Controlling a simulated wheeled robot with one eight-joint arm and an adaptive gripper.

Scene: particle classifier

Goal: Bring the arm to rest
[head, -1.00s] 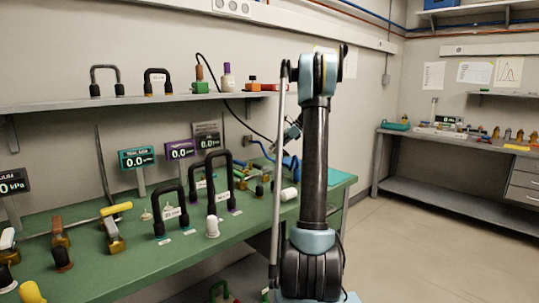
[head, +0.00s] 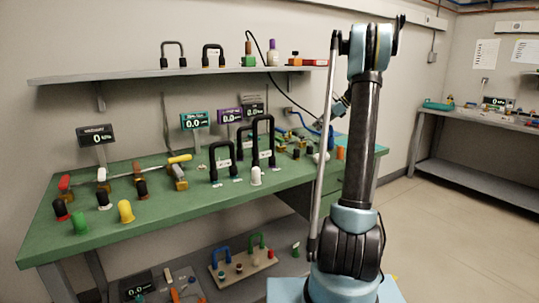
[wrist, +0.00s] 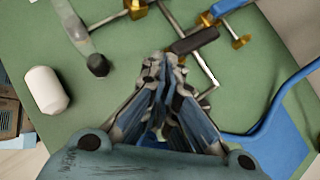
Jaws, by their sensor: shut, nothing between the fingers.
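My gripper (wrist: 160,65) is shut and empty in the wrist view, its fingertips together above the green bench top (wrist: 85,20). A dark-handled valve lever (wrist: 195,40) lies just beyond the fingertips; I cannot tell whether they touch it. In the head view my arm stands upright at the right of the bench (head: 110,230). Its wrist reaches down behind the upright link, over the bench's right part, and the fingertips are not clear there.
A white capped cylinder (wrist: 46,90), a black knob (wrist: 98,65) and a blue tube (wrist: 270,105) lie around my gripper. Black U-shaped pipes (head: 262,140) and small displays (head: 195,120) stand on the bench. A wall shelf (head: 130,76) runs above. Floor (head: 450,220) at right is clear.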

